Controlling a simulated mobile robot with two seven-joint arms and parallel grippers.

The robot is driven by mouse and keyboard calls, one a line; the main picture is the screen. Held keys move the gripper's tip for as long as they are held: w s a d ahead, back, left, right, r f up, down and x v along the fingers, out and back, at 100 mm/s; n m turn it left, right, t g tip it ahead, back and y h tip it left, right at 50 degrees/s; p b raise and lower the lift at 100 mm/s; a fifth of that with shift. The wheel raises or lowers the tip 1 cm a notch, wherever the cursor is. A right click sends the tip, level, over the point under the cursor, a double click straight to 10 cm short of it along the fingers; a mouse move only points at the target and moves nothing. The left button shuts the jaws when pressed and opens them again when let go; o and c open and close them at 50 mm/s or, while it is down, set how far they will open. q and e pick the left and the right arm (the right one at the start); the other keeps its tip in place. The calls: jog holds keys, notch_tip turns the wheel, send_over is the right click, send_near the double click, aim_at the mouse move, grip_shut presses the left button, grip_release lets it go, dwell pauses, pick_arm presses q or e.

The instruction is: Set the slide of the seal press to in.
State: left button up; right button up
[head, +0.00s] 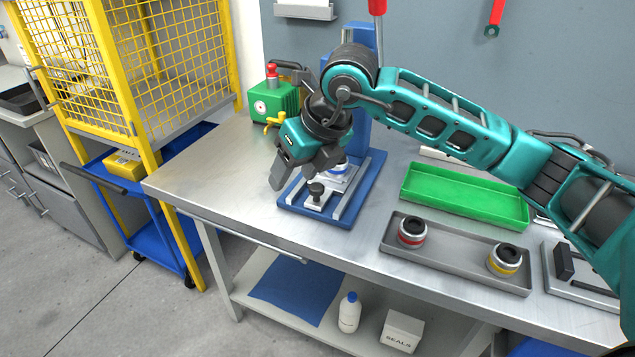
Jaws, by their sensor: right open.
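The seal press (361,190) stands on the steel workbench, with a blue base and a blue column behind my arm. Its slide (314,203) is a light metal plate with a dark knob (316,189), near the front end of the base between two pale rails. Behind it, a pale part with a blue ring shows partly under my gripper. My right gripper (302,170) is open and empty, pointing down above the front left of the press, close to the knob. I cannot tell whether it touches the knob. It hides the middle of the press. My left gripper is out of view.
A green box (277,101) with a red top and yellow tap stands behind left of the press. A green tray (465,194) and a grey tray (455,258) with two ringed parts lie to the right. The bench's left front is clear. A yellow cage (150,60) stands left.

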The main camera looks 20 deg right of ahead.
aim_at(317, 186)
jog(key=d+r+m+h, duration=0.3)
jog(key=d, duration=0.3)
jog(key=shift+m, duration=0.3)
jog(key=x, duration=1.3)
jog(key=shift+w+d+r, duration=0.15)
jog(key=shift+w+r, duration=0.05)
jog(key=shift+w, duration=0.05)
grip_shut()
jog(key=shift+w, duration=0.1)
